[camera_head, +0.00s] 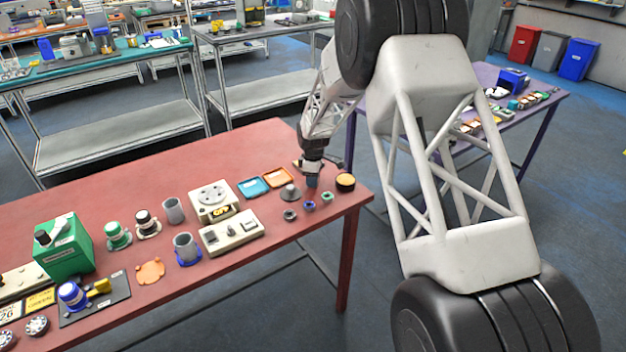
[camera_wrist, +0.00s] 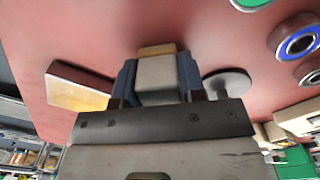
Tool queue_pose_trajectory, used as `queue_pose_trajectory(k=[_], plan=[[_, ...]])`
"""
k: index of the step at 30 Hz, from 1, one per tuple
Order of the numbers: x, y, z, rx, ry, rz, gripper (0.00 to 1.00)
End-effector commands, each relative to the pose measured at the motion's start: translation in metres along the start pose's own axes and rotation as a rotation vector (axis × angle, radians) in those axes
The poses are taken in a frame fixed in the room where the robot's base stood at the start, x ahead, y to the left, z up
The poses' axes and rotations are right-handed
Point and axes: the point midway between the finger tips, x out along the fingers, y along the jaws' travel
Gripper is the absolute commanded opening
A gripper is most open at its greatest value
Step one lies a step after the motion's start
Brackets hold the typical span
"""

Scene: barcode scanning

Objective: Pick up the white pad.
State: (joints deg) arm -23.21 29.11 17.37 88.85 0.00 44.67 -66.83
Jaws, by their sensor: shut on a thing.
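My gripper (camera_head: 312,182) points down over the right end of the red table, among several small parts. In the wrist view my gripper (camera_wrist: 155,85) has its two blue fingers closed on either side of a pale grey-white block, which I take to be the white pad (camera_wrist: 156,76). A tan strip shows at its far end. In the head view the pad is hidden by the fingers. I cannot tell whether it touches the table.
A grey cone-like part (camera_head: 290,193) stands close left of my gripper, and a black cylinder with an orange top (camera_head: 345,182) close right. Small rings (camera_head: 309,205) lie in front. The red table (camera_head: 190,160) is bare at the back.

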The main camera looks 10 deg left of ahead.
Motion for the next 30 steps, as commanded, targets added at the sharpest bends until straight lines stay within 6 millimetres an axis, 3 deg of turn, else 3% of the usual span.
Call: queue_pose_trajectory(k=[11, 20, 30], plan=[[-0.007, 0.0, 0.0, 0.0, 0.0, 0.001, 0.11], [-0.038, -0.001, 0.0, 0.0, 0.0, 0.001, 0.11], [-0.041, -0.045, 0.019, 0.0, 0.0, 0.0, 0.11]])
